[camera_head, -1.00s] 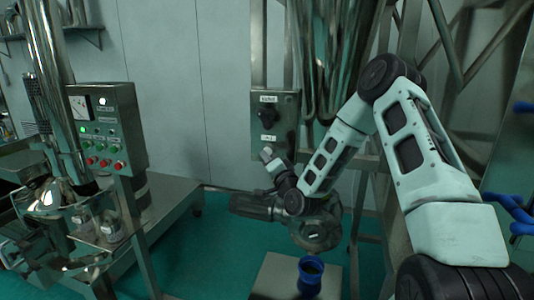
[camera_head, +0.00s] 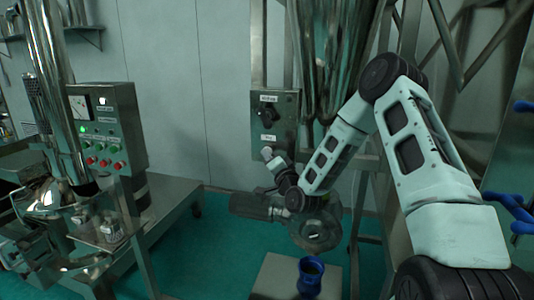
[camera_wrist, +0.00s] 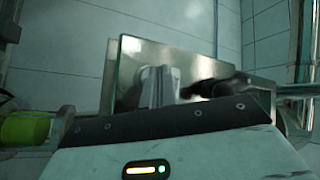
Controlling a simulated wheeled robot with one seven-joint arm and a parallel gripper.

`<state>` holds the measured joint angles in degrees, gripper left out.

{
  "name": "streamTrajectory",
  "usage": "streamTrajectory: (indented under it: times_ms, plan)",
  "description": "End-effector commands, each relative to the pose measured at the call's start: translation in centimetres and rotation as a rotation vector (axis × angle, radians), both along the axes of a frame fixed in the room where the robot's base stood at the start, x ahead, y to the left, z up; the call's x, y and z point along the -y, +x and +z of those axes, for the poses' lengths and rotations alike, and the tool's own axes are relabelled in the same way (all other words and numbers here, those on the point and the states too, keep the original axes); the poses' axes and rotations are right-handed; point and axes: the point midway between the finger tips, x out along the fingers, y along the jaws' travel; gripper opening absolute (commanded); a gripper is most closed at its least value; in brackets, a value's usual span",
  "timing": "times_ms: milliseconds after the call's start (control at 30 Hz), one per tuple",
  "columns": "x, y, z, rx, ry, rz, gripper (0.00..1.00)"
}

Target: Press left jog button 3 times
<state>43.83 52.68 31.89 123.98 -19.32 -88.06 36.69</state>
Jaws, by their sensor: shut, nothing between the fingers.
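A grey metal control box (camera_head: 275,118) stands upright against the frame in the middle of the head view. It has a black rotary knob (camera_head: 268,117) between two small labels too blurred to read. No jog button can be made out on it. My gripper (camera_head: 267,154) is just below the box's lower label in the head view. Its closed fingers (camera_wrist: 160,86) show in the wrist view against the shiny plate of the box (camera_wrist: 195,66). A dark part (camera_wrist: 222,82) lies to their right. I cannot tell whether the fingertips touch the box.
A control panel (camera_head: 97,128) with a gauge and several coloured buttons stands at left beside a steel table (camera_head: 165,205). Green floor is open at centre-left.

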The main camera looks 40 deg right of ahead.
Motion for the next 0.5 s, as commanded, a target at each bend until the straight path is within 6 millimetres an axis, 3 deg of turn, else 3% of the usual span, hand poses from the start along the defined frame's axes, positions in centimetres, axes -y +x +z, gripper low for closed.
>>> streamTrajectory:
  times_ms: [500]
  plan:
    - [0.39,0.3,-0.02,0.0,-0.001,0.0,0.0]
